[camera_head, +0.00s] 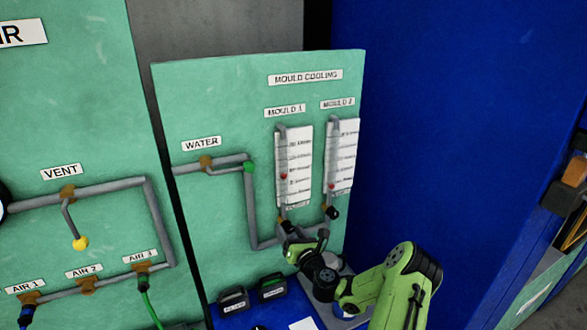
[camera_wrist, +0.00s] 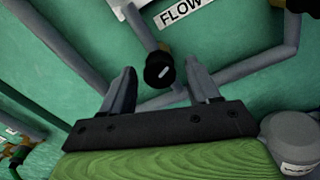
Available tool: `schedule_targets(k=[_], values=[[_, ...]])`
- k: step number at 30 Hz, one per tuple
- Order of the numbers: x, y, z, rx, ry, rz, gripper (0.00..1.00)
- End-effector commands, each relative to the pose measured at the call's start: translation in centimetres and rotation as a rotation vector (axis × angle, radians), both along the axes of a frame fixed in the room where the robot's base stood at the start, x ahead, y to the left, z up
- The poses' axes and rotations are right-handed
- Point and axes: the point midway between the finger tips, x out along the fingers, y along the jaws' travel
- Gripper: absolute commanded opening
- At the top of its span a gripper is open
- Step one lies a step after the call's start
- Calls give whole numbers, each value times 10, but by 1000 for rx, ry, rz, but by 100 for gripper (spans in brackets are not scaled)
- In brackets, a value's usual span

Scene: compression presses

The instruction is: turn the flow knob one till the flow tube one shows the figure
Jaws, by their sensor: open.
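Flow tube one (camera_head: 281,150) hangs under the MOULD 1 label on the green panel. Its red float (camera_head: 284,176) sits in the lower half of the white scale; the figures are too small to read. The black flow knob one (camera_head: 287,226) is below that tube. My gripper (camera_head: 301,246) is at the panel just below this knob. In the wrist view, a black round knob (camera_wrist: 159,69) with a pale mark shows between the tips of my open fingers, apparently knob one. I see no clear contact between fingers and knob.
Flow tube two (camera_head: 332,155) and its black knob (camera_head: 332,212) are close on the right. A grey water pipe (camera_head: 252,210) runs left of the knobs. A FLOW label (camera_wrist: 183,12) is above the knob. A blue wall (camera_head: 450,120) stands to the right.

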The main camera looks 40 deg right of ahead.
Motion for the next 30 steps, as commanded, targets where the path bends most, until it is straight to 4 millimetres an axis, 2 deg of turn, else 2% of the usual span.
schedule_targets(k=[8,30], values=[[-2,0,0,1,0,0,61],[-65,19,-2,1,-1,0,61]])
